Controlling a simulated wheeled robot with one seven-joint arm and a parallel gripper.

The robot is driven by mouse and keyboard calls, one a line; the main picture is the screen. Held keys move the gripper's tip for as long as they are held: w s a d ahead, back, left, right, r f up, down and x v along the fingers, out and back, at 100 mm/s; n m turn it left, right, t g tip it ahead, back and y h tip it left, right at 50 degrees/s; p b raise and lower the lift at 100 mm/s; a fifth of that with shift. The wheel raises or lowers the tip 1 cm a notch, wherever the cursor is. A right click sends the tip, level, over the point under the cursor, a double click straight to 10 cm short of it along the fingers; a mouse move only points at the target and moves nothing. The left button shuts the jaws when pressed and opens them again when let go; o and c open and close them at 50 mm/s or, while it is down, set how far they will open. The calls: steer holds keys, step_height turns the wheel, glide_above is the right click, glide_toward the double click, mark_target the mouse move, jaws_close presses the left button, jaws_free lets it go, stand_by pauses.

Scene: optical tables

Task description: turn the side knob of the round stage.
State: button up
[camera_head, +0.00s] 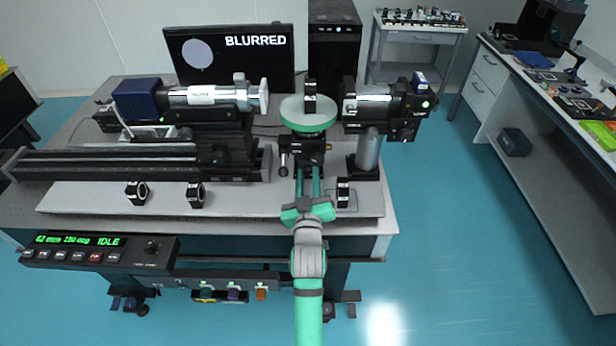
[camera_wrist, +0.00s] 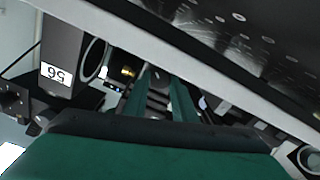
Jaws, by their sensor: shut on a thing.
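The round stage has a pale green disc top (camera_head: 308,116) on a dark body, between two horizontal optical tubes. A small black mount (camera_head: 310,92) stands on the disc. My gripper (camera_head: 307,172) reaches in from the front, its two green fingers pointing at the stage body. Its fingers are shut on the side knob (camera_wrist: 155,80), which shows as a dark and grey part between the fingers in the wrist view. In the head view the knob is mostly hidden at the fingertips. A brass part (camera_wrist: 127,71) shows beside the fingers in the wrist view.
A monitor (camera_head: 230,62) reads "BLURRED" beside a pale disc. A camera with a silver tube (camera_head: 205,97) is at left, another silver tube (camera_head: 372,100) at right. Small black mounts (camera_head: 137,192) stand on the front plate.

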steer(key=o, duration=1)
steer(key=shift+o, duration=0.2)
steer(key=shift+s, duration=0.1)
steer(key=s, duration=1)
steer(key=shift+s, duration=0.3)
steer(key=shift+s+a, duration=0.1)
